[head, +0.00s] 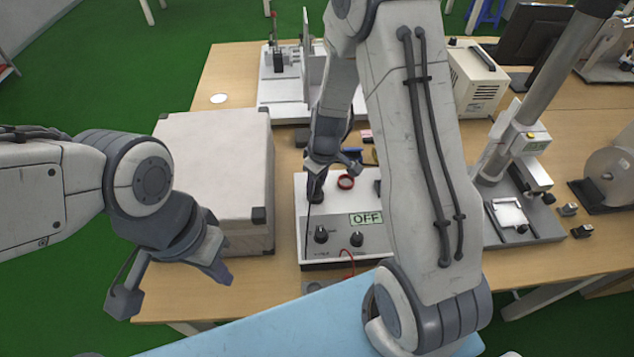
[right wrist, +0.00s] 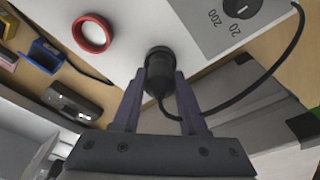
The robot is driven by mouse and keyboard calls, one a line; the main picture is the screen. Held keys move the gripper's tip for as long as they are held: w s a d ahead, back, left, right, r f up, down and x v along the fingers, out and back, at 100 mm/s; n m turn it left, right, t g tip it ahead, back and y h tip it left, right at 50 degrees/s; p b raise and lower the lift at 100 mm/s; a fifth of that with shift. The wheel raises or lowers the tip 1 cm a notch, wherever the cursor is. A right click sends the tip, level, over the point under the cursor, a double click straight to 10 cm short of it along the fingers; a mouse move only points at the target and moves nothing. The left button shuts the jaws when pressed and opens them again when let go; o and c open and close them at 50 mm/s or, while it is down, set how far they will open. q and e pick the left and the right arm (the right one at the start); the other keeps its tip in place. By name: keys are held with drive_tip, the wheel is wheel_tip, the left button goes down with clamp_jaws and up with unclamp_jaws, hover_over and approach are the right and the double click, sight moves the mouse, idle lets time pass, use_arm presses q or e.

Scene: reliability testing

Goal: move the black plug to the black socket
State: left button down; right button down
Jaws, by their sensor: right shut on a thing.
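My right gripper (head: 332,160) is shut on the black plug (head: 316,186), over the left part of the white instrument box's top (head: 376,242). In the right wrist view, the fingers (right wrist: 160,90) clasp the black plug (right wrist: 160,74) from both sides. A black cable runs from it. A dark round rim at the plug's far end lies against the white panel; I cannot tell whether this is the black socket or how far the plug sits in it.
A red ring (head: 345,182) lies beside the plug and also shows in the right wrist view (right wrist: 92,33). The box has black knobs and an "OFF" display (head: 367,218). A large grey case (head: 215,160) stands close on the left. Other equipment stands to the right.

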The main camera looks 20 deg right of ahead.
idle(0.5)
drive_tip(key=shift+f+b, duration=0.65)
drive_tip(key=shift+b, duration=0.15)
drive_tip(key=c, duration=0.7)
unclamp_jaws()
drive_tip(key=shift+c, duration=0.2)
wheel_tip(320, 180, up, 11)
drive_tip(key=s+p, duration=0.1)
drive_tip(key=p, duration=0.6)
drive_tip(key=shift+s+d+p, duration=0.25)
drive_tip(key=shift+d+p, duration=0.15)
